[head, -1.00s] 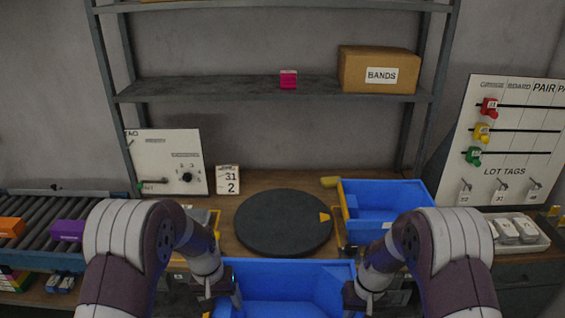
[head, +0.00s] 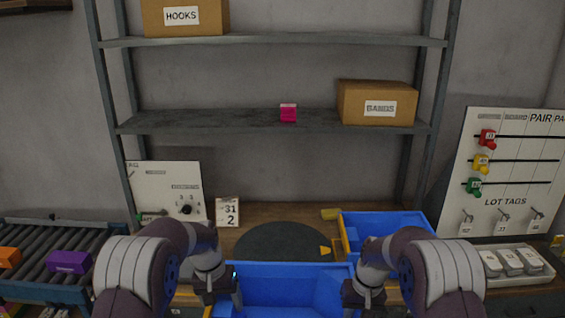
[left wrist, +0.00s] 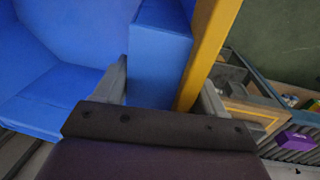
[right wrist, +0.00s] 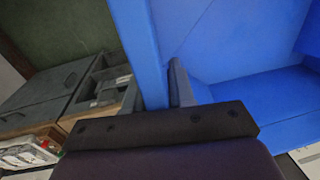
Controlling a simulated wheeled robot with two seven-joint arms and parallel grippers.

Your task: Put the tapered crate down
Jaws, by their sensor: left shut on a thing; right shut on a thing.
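The blue tapered crate (head: 290,270) is held between my two arms at the bottom middle of the head view. Its lower part is cut off by the frame. My left gripper (head: 232,290) is shut on its left wall; the left wrist view shows that blue wall (left wrist: 160,55) and a yellow strip (left wrist: 207,45) between the fingers. My right gripper (head: 352,292) is shut on its right wall (right wrist: 142,50), seen in the right wrist view. The crate's inside looks empty where it shows. Its underside is hidden.
A dark round turntable (head: 285,240) lies on the wooden table (head: 265,211) behind the crate, partly covered by it. A second blue crate (head: 385,222) stands right of it. A roller conveyor (head: 40,238) is at left, a tag tray (head: 515,262) at right, shelves (head: 220,120) behind.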

